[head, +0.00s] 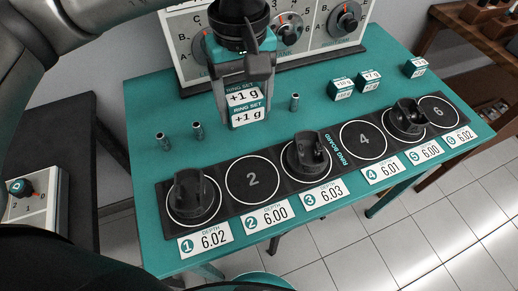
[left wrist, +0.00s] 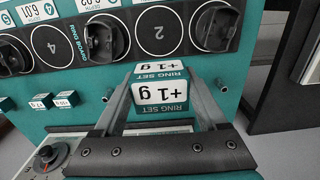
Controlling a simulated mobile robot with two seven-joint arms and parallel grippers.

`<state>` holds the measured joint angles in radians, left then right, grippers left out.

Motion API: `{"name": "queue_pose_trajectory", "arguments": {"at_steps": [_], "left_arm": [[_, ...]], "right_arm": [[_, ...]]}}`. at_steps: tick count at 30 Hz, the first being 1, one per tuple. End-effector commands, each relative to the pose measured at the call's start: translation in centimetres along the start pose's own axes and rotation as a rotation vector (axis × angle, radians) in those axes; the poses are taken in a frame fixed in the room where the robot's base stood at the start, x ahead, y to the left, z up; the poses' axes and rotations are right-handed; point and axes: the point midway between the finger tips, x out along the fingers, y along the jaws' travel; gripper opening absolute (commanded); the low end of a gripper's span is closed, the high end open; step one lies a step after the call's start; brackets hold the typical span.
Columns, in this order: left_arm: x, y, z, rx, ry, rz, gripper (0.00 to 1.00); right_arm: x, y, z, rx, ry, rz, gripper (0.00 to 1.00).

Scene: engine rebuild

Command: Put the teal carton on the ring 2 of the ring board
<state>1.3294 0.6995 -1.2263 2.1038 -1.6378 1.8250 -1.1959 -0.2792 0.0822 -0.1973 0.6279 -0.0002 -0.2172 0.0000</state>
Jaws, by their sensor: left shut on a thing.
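The teal carton (head: 247,116) has white labels reading "RING SET +1 g". My left gripper (head: 246,86) is shut on it, behind the ring board in the head view. In the left wrist view the carton (left wrist: 160,95) sits between both fingers. The ring board (head: 225,203) is a dark strip along the table's front edge. Its ring 2 (head: 253,180) is an empty white circle, in front of the carton in the head view; it also shows in the left wrist view (left wrist: 157,30). Whether the carton touches the table is unclear. My right gripper is out of view.
Dark piston-like parts stand on ring 1 (head: 190,198), ring 3 (head: 307,155) and ring 5 (head: 405,118). Ring 4 (head: 364,140) is empty. Small metal pins (head: 197,130) and other teal cartons (head: 341,90) are on the teal table. A dial panel (head: 179,46) stands behind.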

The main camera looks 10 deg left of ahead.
Motion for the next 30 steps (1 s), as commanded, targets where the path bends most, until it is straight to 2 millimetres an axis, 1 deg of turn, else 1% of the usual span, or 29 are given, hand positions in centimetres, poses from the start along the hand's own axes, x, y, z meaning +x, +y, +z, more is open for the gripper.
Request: {"name": "queue_pose_trajectory", "arguments": {"at_steps": [2, 5, 10, 15, 18, 21, 26, 29, 30], "left_arm": [[0.2, 0.0, 0.1, -0.011, -0.001, -0.002, 0.18], [1.9, -0.1, 0.1, -0.015, -0.004, -0.005, 0.18], [6.5, -0.1, 0.2, -0.014, -0.006, -0.005, 0.18], [11.0, -0.1, 0.1, -0.014, -0.004, -0.005, 0.18], [13.2, 0.0, 0.1, -0.014, -0.004, -0.003, 0.18], [14.6, 0.0, 0.1, -0.013, -0.002, -0.002, 0.18], [15.6, 0.0, 0.1, -0.013, -0.001, 0.000, 0.18], [16.6, 0.0, 0.1, -0.014, -0.002, -0.002, 0.18], [17.2, -0.1, 0.1, -0.013, -0.001, -0.004, 0.18]], "right_arm": [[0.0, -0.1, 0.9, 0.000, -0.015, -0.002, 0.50], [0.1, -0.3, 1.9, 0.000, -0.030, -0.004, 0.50], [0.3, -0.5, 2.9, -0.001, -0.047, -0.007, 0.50], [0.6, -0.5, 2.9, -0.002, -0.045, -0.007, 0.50], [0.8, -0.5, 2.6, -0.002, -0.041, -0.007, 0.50], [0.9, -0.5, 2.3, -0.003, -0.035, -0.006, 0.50], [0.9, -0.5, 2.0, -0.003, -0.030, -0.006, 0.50], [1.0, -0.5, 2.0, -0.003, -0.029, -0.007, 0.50], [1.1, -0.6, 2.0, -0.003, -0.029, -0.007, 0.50]]}}
